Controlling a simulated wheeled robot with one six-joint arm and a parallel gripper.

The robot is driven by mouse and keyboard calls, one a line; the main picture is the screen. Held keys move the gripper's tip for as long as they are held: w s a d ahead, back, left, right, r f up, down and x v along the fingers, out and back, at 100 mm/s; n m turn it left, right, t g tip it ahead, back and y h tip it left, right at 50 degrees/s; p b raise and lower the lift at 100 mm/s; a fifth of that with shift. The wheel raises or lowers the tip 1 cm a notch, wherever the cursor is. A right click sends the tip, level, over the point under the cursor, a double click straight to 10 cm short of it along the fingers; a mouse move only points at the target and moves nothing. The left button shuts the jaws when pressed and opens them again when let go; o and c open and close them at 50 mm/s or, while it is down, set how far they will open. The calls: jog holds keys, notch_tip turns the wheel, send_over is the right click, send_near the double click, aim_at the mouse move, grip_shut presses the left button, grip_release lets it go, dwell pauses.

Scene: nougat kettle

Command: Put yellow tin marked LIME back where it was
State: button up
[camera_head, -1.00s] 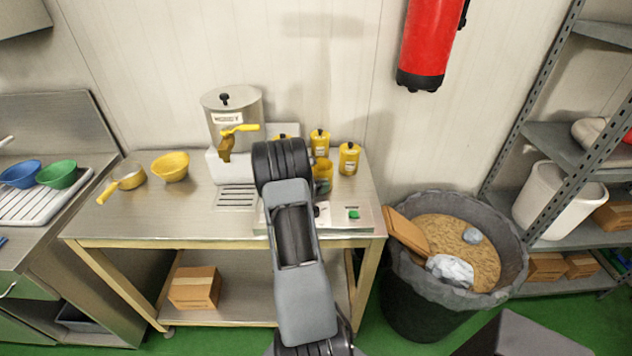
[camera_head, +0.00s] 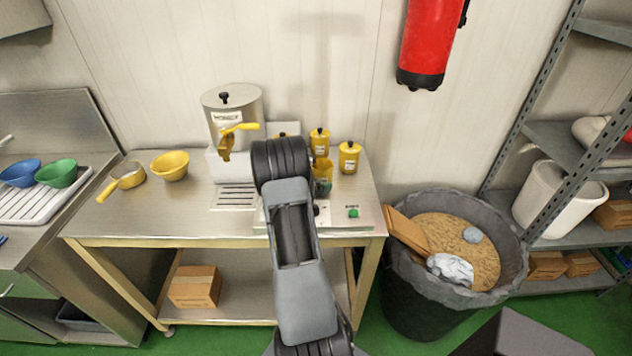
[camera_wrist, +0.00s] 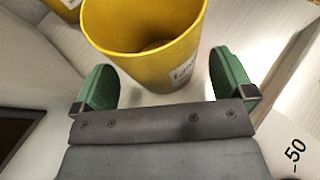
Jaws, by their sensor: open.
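An open, empty-looking yellow tin (camera_wrist: 145,50) stands upright between the two green fingers of my gripper (camera_wrist: 162,80) in the wrist view. Its white label (camera_wrist: 183,74) is turned partly away and too blurred to read surely. The fingers are apart, with a visible gap at the right side of the tin. In the head view the same tin (camera_head: 323,178) shows beside my arm, at the right part of the steel table (camera_head: 150,215); my arm hides most of the gripper there.
Two lidded yellow tins (camera_head: 320,143) and (camera_head: 349,158) stand behind it, and another is mostly hidden by my arm. A steel kettle (camera_head: 232,112) with a yellow tap stands left. A yellow bowl (camera_head: 170,166) and a pan (camera_head: 128,176) are farther left. A bin (camera_head: 425,310) stands right.

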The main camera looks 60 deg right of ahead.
jog(key=b+v, duration=0.1)
jog(key=v, duration=0.6)
jog(key=shift+a, duration=0.15)
jog(key=a+r+m, duration=0.1)
jog(key=a+r, duration=0.1)
jog(key=a+r+m+y, duration=0.1)
jog(key=a+m, duration=0.1)
jog(key=shift+w+a+r, duration=0.1)
jog(key=shift+a+r, duration=0.25)
jog(key=shift+r, duration=0.05)
jog(key=s+a+r+m+t+y, duration=0.2)
jog(key=s+a+r+m+y, duration=0.1)
jog(key=a, duration=0.9)
jog(key=s+a+r+m+t+y, duration=0.2)
jog(key=a+m+y, duration=0.3)
jog(key=a, duration=0.7)
jog(key=s+a+r+m+t+y, duration=0.2)
jog(key=s+a+r+m+y, duration=0.2)
jog(key=a, duration=0.7)
jog(key=shift+a+m, duration=0.4)
jog(key=shift+m, duration=0.2)
